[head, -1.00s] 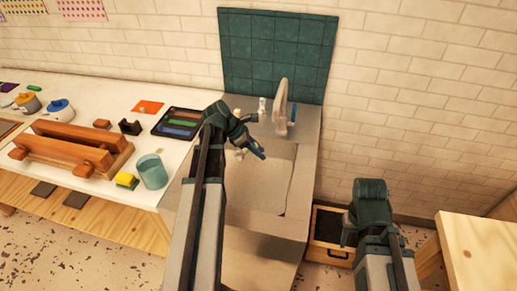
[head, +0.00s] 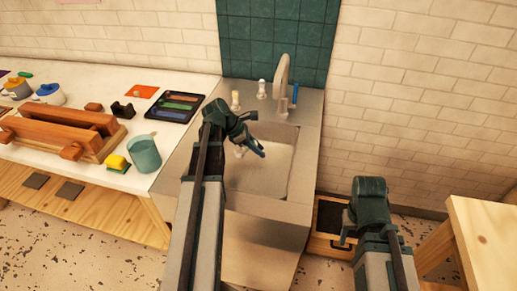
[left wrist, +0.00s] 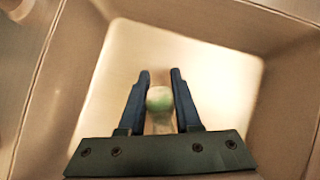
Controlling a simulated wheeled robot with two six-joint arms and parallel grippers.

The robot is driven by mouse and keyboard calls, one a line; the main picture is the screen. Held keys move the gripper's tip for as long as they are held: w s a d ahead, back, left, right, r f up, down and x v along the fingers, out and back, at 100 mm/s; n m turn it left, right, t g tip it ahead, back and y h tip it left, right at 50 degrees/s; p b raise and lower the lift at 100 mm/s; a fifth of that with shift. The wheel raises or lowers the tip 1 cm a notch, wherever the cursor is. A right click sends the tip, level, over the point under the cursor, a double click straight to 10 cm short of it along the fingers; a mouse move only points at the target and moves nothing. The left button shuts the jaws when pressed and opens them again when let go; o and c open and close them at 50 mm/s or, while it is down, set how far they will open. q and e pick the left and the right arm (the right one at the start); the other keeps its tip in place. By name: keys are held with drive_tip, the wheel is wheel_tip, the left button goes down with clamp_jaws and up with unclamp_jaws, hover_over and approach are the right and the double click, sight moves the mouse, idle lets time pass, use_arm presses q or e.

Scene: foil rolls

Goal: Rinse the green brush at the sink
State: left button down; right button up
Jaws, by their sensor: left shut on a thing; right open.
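My left gripper (head: 257,148) is over the sink basin (head: 285,172) in the head view. It is shut on the green brush (left wrist: 159,98), which shows in the left wrist view as a small, blurred, green and whitish round end between the blue fingers. Most of the brush is hidden. A small pale piece beside the gripper in the head view seems to move with it. The grey faucet (head: 282,72) stands behind the basin, with no water visible. My right gripper (head: 346,238) is open and empty, low to the right of the sink.
Tap knobs (head: 261,88) stand at the sink's back edge. An open drawer (head: 328,220) and a wooden table (head: 490,235) are at right.

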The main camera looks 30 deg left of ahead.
use_arm(q)
drive_tip(key=shift+f+b, duration=4.7)
drive_tip(key=shift+f, duration=0.35)
wheel_tip(320, 180, up, 18)
drive_tip(key=p, duration=1.7)
drive_tip(key=shift+f+p, duration=0.2)
drive_tip(key=shift+p, duration=0.1)
wheel_tip(320, 180, up, 4)
drive_tip(key=p, duration=0.4)
